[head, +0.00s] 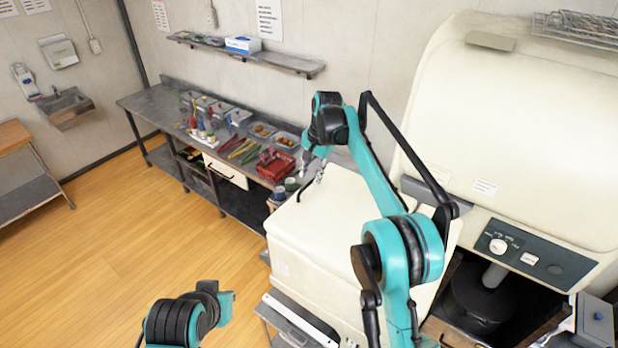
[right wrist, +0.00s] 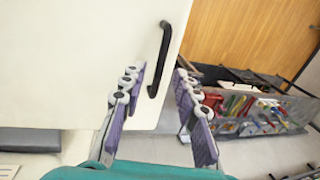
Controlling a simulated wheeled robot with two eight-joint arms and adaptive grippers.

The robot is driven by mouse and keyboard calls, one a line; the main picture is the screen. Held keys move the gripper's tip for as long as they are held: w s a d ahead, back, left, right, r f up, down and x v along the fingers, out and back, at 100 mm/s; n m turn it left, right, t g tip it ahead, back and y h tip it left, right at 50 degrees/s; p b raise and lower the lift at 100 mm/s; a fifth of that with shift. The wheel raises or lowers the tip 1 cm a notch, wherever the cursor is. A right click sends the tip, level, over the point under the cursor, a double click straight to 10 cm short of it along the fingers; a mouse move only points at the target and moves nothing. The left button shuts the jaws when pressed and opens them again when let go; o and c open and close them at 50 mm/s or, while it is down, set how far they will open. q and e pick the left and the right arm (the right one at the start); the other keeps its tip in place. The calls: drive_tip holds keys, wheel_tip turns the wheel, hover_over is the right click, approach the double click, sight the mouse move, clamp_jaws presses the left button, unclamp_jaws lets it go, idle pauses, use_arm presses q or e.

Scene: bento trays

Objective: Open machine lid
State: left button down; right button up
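The cream machine (head: 325,235) has a broad, flat-topped front part. A black bar handle (head: 307,189) shows at its far left edge. In the right wrist view the black handle (right wrist: 165,50) stands on a cream panel (right wrist: 90,60). My right gripper (head: 318,168) is above that edge in the head view, small and partly hidden by its own arm. In the right wrist view my right gripper (right wrist: 158,80) is open, its two fingers apart, with the lower end of the handle between them in the picture; contact cannot be told. My left gripper is out of view.
A tall curved cream housing (head: 510,130) with a control panel (head: 530,258) stands at right. A steel counter (head: 150,100) along the wall holds a red basket (head: 273,166) and food containers. A shelf (head: 285,60) hangs above. Wooden floor (head: 110,230) at left is clear.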

sight(308, 184)
drive_tip(key=shift+w+a+f, duration=0.1)
drive_tip(key=shift+w+f, duration=0.05)
drive_tip(key=shift+f, duration=0.45)
drive_tip(key=shift+w+a+f, duration=0.1)
drive_tip(key=shift+f, duration=0.8)
drive_tip(key=shift+s, duration=0.1)
clamp_jaws()
